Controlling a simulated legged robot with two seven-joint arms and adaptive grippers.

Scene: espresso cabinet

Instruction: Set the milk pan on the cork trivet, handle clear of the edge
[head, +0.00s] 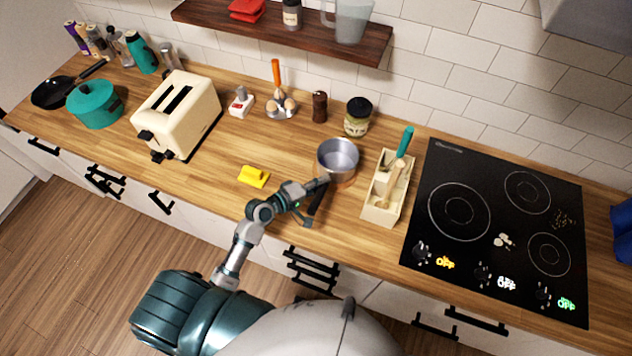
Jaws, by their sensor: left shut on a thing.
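The milk pan (338,157) is a small grey metal pan on the wooden counter, left of the utensil box. Its dark handle (316,198) points toward the counter's front edge. My left gripper (318,187) is shut on the handle, close to the pan's body. A thin brownish rim (345,183) shows below the pan's front side; it may be the cork trivet, mostly hidden by the pan. I cannot tell whether the pan touches it. My right gripper is not in view.
A wooden box (381,208) with utensils stands close right of the pan, then a black cooktop (458,212). A jar (357,118) and pepper mill (320,106) stand behind.

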